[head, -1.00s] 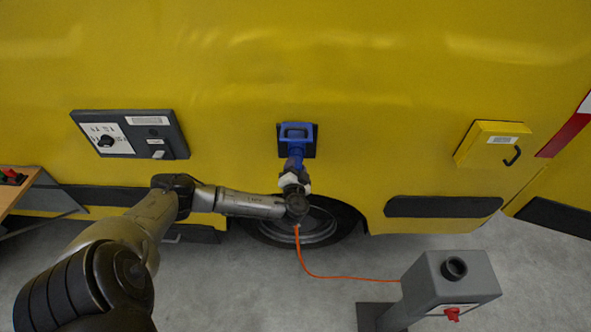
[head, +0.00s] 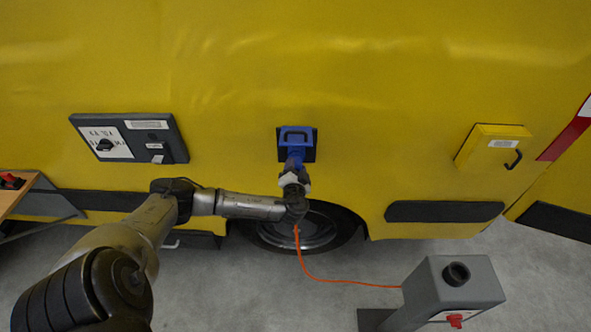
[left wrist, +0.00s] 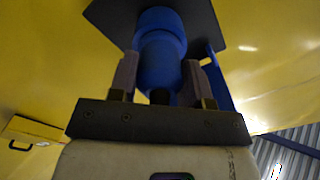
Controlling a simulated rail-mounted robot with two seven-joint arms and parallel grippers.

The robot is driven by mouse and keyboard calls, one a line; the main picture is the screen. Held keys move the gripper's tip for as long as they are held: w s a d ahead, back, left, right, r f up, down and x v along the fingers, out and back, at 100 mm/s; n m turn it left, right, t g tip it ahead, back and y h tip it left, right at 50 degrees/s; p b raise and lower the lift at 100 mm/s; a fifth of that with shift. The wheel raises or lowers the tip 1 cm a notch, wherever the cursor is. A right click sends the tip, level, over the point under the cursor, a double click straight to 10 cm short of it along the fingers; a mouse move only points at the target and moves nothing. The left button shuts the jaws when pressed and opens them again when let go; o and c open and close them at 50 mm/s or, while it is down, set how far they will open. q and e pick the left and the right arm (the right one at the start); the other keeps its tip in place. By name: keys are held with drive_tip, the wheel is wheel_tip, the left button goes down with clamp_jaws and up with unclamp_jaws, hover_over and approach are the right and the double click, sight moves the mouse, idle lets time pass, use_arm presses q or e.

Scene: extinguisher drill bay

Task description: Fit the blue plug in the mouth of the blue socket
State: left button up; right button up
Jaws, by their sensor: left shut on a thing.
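The blue socket (head: 297,136) sits on a dark square plate on the yellow vehicle side, above the wheel. My left gripper (head: 294,170) is just below it, shut on the blue plug (head: 295,158). In the left wrist view the two fingers (left wrist: 160,82) stand either side of the plug (left wrist: 162,68). The plug's far end meets the blue round socket mouth (left wrist: 158,22) in line with it. I cannot tell how deep it sits. A blue flap shows at the right of the plate. My right gripper is out of view.
An orange cable (head: 335,278) runs from below my gripper to a grey post box (head: 452,290) at the lower right. A grey switch panel (head: 130,138) is on the left, a yellow box with a handle (head: 492,147) on the right. A table edge (head: 20,190) is at far left.

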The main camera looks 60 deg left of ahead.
use_arm(q)
drive_tip(key=o, duration=1.1)
drive_tip(key=v, duration=1.4)
drive_tip(key=shift+w, duration=0.1)
